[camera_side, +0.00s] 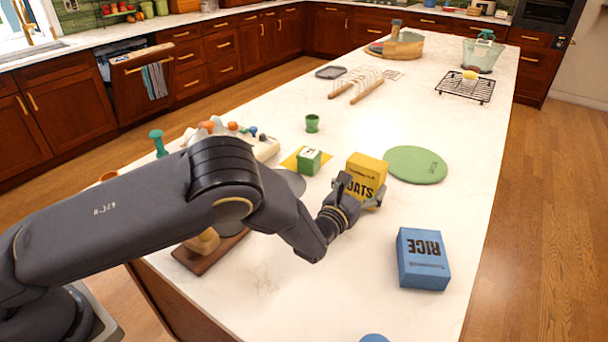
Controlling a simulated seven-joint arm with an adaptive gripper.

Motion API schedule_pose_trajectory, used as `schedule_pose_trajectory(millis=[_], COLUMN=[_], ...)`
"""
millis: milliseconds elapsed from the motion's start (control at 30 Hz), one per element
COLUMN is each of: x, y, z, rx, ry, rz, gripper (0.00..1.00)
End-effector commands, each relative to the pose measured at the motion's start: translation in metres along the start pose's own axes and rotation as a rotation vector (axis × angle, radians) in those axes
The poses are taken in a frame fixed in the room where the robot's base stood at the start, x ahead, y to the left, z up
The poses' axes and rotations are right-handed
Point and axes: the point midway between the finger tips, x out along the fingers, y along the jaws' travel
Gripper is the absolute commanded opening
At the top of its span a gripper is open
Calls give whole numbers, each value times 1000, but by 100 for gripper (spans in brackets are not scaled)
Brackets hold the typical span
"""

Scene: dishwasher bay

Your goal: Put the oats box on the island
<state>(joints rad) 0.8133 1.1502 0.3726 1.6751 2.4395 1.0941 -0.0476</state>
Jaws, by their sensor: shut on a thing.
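The oats box (368,168) is yellow with dark "OATS" lettering. It is over the middle of the white island (285,278), between the green round mat and the small green box. My gripper (359,193) is shut on the lower part of the oats box, with a finger on the near side and one at its right. The gripper hides part of the box's front and base. I cannot tell whether the base touches the island top.
A green round mat (415,165) lies behind and right of the oats box. A small green box (309,161) and a green cup (312,123) stand to the left. The island's right side is mostly clear.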

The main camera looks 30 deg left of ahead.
Motion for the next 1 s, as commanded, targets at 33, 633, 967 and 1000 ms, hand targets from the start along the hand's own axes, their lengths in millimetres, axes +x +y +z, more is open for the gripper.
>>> schedule_pose_trajectory(millis=[33,633,967,1000], x=[0,0,0,0], y=[0,0,0,0], z=[-5,-12,-9,-6], rx=[0,-1,-2,-3], ry=[-1,-3,-3,-4], rz=[0,1,0,0], gripper=[58,100,100,100])
